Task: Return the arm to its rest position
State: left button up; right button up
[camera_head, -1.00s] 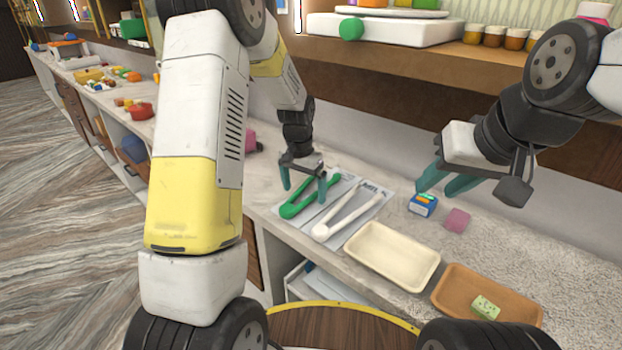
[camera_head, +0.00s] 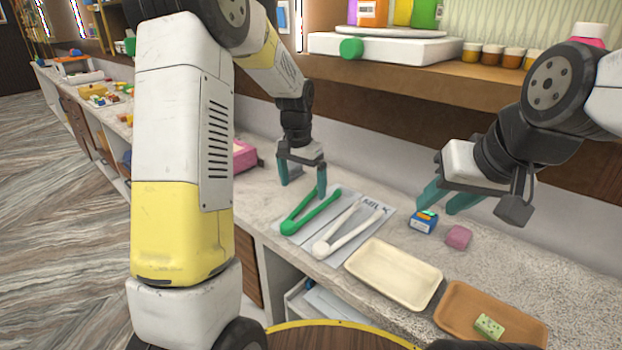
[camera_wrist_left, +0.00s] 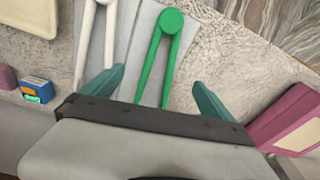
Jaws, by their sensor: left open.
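My left gripper (camera_head: 302,186) is open and empty above the counter, just behind the green tongs. Its teal fingers (camera_wrist_left: 160,92) are spread wide in the left wrist view, with the green tongs (camera_wrist_left: 164,50) showing between and beyond them. In the head view the green tongs (camera_head: 305,213) lie on a grey mat beside the white tongs (camera_head: 340,230). My right gripper (camera_head: 452,200) hangs above the counter near the small blue box; its teal fingers look apart with nothing between them.
The blue box (camera_head: 423,221) and a pink block (camera_head: 458,237) sit right of the mat. A cream tray (camera_head: 394,273) and a brown tray (camera_head: 455,310) with a green sweet (camera_head: 489,327) stand in front. A shelf (camera_head: 400,85) overhangs the back.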

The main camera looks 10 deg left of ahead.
pick_arm(q)
jog(key=s+a+r+n+t, duration=0.2)
jog(key=s+r, duration=1)
jog(key=s+r+n+t+h, duration=0.1)
jog(key=s+r+n+t, duration=0.1)
jog(key=s, duration=1.2)
jog(key=shift+s+d+r+t+h, duration=0.15)
jog(key=shift+r+t+h, duration=0.15)
jog(key=shift+r+t, duration=0.25)
